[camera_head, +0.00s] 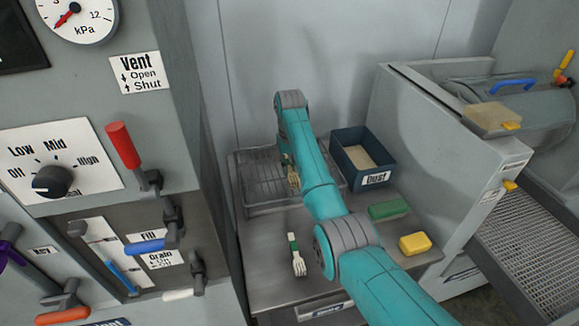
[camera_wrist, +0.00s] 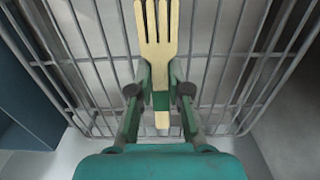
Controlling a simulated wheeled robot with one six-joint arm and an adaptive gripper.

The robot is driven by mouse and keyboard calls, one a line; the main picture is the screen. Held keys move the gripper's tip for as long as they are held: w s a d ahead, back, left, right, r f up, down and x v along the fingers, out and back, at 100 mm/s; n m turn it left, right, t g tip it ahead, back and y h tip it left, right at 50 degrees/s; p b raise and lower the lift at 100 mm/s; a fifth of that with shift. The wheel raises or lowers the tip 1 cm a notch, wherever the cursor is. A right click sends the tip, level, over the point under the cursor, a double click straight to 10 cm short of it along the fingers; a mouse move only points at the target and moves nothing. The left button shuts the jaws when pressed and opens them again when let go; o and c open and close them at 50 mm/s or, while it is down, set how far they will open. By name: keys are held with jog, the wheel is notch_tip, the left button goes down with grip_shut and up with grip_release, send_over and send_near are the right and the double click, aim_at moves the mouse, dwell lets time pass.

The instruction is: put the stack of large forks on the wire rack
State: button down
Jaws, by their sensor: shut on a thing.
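My gripper (camera_wrist: 160,98) is shut on a pale wooden fork stack (camera_wrist: 158,28) with a green band around its handle. The tines point away from my wrist. In the head view the held forks (camera_head: 293,180) show beside my arm, over the right part of the wire rack (camera_head: 262,185). The rack's bars (camera_wrist: 225,60) lie behind the forks in the wrist view. I cannot tell whether the forks touch the bars. My arm hides part of the rack.
Another fork bundle (camera_head: 298,262) with a green band lies on the bench in front of the rack. A blue Dust bin (camera_head: 350,163) stands right of the rack. A green block (camera_head: 388,210) and a yellow block (camera_head: 415,244) lie at the right. A grey control cabinet (camera_head: 190,120) bounds the left.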

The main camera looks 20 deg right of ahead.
aim_at(290, 168)
jog(key=c, duration=1.1)
grip_release()
notch_tip(290, 168, up, 12)
jog(key=shift+r, duration=0.15)
